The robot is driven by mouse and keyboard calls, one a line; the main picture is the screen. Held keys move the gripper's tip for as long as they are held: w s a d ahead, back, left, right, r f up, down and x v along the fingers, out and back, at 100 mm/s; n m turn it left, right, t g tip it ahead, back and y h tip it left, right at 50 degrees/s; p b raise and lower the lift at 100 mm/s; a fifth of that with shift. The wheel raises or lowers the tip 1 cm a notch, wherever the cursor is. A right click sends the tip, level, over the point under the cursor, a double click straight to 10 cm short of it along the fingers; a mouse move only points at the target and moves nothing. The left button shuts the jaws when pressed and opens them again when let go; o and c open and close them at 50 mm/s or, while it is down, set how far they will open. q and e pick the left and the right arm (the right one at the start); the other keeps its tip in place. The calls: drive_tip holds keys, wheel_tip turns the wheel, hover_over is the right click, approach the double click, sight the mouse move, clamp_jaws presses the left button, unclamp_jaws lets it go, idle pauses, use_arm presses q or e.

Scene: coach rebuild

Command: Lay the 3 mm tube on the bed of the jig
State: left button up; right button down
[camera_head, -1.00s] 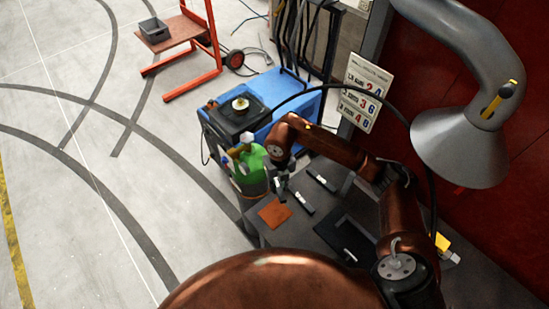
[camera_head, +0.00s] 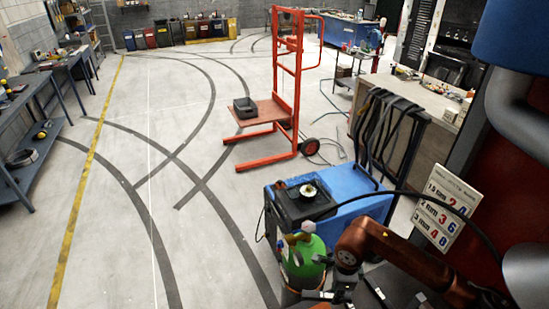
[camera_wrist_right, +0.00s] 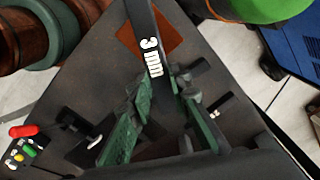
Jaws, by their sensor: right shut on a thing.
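The 3 mm tube (camera_wrist_right: 148,25), a dark square bar with a white "3 mm" label, is between the green fingers of my right gripper (camera_wrist_right: 165,118) in the right wrist view. The gripper is shut on it and holds it over a dark tabletop (camera_wrist_right: 95,65). In the head view my right gripper (camera_head: 342,290) is low in the picture, beside a green gas bottle (camera_head: 304,262). A black fixture with a metal rod (camera_wrist_right: 82,127) stands at the left in the wrist view; I cannot tell whether it is the jig. My left gripper is not in view.
An orange patch (camera_wrist_right: 172,36) lies beneath the tube. Another dark piece with a white label (camera_wrist_right: 218,112) lies right of the gripper. Red, yellow and green buttons (camera_wrist_right: 20,145) are at lower left. A blue machine (camera_head: 360,185) stands beyond the bottle.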

drive_tip(key=n, duration=0.4)
drive_tip(key=s+n+b, duration=0.1)
drive_tip(key=n, duration=0.1)
drive_tip(key=shift+d, duration=0.3)
drive_tip(key=s+n, duration=0.1)
drive_tip(key=n, duration=0.3)
drive_tip(key=s+n+b, duration=0.1)
drive_tip(key=n, duration=0.3)
drive_tip(key=s+d+n+b, duration=0.1)
drive_tip(key=n, duration=0.4)
drive_tip(key=shift+d, duration=0.15)
